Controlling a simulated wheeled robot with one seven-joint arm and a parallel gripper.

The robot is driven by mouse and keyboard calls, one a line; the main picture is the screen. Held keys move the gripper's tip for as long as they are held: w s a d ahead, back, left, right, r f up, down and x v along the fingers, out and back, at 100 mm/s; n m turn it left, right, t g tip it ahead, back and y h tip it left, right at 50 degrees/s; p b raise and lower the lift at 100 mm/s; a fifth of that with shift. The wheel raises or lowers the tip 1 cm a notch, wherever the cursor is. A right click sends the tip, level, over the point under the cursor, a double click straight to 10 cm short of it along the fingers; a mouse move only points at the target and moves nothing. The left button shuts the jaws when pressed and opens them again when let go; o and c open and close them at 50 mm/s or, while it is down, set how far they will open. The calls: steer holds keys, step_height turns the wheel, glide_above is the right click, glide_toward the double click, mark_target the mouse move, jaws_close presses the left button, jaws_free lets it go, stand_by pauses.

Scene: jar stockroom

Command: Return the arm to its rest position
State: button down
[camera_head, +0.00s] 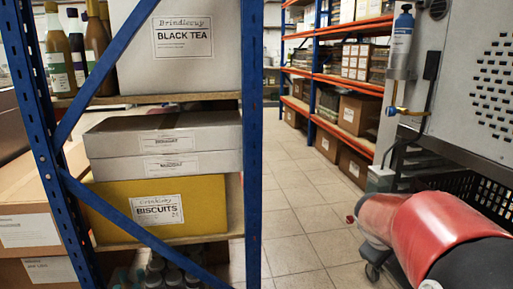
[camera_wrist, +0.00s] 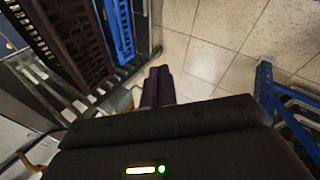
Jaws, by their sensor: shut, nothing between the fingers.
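My gripper (camera_wrist: 158,87) shows in the wrist view, with its dark fingers together above the tiled floor and nothing between them. In the head view a red and black part of my arm (camera_head: 425,228) reaches in from the lower right. My gripper is hidden in the head view.
A blue-framed shelf (camera_head: 253,150) with a yellow biscuits box (camera_head: 160,208) and a black tea box (camera_head: 180,70) stands at left. Orange-beamed shelves (camera_head: 350,83) stand behind. A perforated metal unit (camera_head: 470,90) is at right. The tiled aisle (camera_head: 298,185) is clear. Crates (camera_wrist: 120,30) show in the wrist view.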

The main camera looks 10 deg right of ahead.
steer(key=s+a+r+m+t+y, duration=0.1)
steer(key=s+a+m+y, duration=0.1)
steer(key=s+a, duration=0.6)
steer(key=s+a+r+m+t+y, duration=0.1)
steer(key=s+a+y, duration=0.3)
steer(key=s+a, duration=0.5)
steer(key=a+r+m, duration=0.1)
steer(key=a, duration=0.4)
steer(key=shift+a+m, duration=0.2)
steer(key=shift+m, duration=0.2)
steer(key=shift+d, duration=0.1)
